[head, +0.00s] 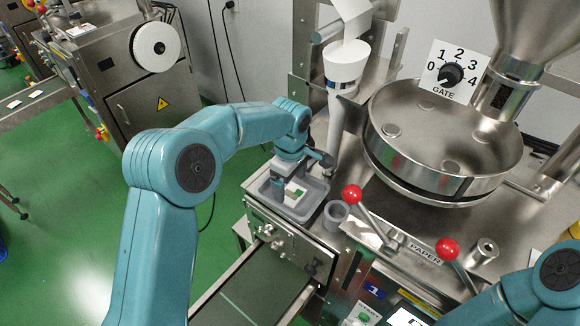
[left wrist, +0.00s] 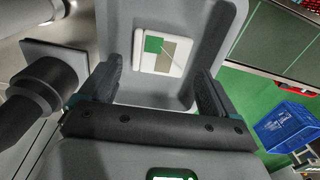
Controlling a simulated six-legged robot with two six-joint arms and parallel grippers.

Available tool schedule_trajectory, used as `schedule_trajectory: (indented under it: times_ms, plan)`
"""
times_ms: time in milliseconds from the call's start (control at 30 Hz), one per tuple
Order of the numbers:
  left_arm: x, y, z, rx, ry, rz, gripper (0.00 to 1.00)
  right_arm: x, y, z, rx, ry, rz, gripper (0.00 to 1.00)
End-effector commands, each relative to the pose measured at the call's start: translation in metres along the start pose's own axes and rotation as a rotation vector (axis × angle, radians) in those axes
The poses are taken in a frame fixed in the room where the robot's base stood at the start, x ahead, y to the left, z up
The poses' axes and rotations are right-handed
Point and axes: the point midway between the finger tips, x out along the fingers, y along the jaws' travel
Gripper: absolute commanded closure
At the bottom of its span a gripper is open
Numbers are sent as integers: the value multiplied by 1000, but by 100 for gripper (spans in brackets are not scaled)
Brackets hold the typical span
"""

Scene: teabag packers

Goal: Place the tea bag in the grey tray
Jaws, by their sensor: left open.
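The tea bag, a flat white square with a green tag and a tan patch, lies inside the grey tray, seen in the left wrist view as the tea bag (left wrist: 172,63) in the tray (left wrist: 232,22). The head view also shows the tea bag (head: 295,191) in the tray (head: 313,206), on the machine's front left corner. My left gripper (head: 281,180) is over the tray; in the left wrist view the gripper (left wrist: 160,78) is open, fingers apart on either side of the bag and clear of it. My right gripper is out of view; only part of that arm shows.
A small grey cup (head: 336,214) stands just right of the tray. Red-knobbed levers (head: 352,194) and a large round metal drum (head: 440,140) stand further right. A conveyor (head: 255,290) lies below the tray. A blue crate (left wrist: 287,127) is on the green floor.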

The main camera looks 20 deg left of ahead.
Motion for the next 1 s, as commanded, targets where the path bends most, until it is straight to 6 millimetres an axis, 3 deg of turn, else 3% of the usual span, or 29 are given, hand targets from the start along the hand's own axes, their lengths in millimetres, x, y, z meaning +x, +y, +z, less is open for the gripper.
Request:
schedule_trajectory:
  times_ms: [200, 400, 600, 1000]
  plan:
    - [-53, 1, 0, -1, 1, 6, 9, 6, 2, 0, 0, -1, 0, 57]
    - [-87, 1, 0, 0, 0, 3, 9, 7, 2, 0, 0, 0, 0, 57]
    - [-98, 0, 0, 0, 0, 1, 9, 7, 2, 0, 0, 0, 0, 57]
    - [-98, 0, 0, 0, 0, 1, 9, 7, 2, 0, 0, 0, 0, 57]
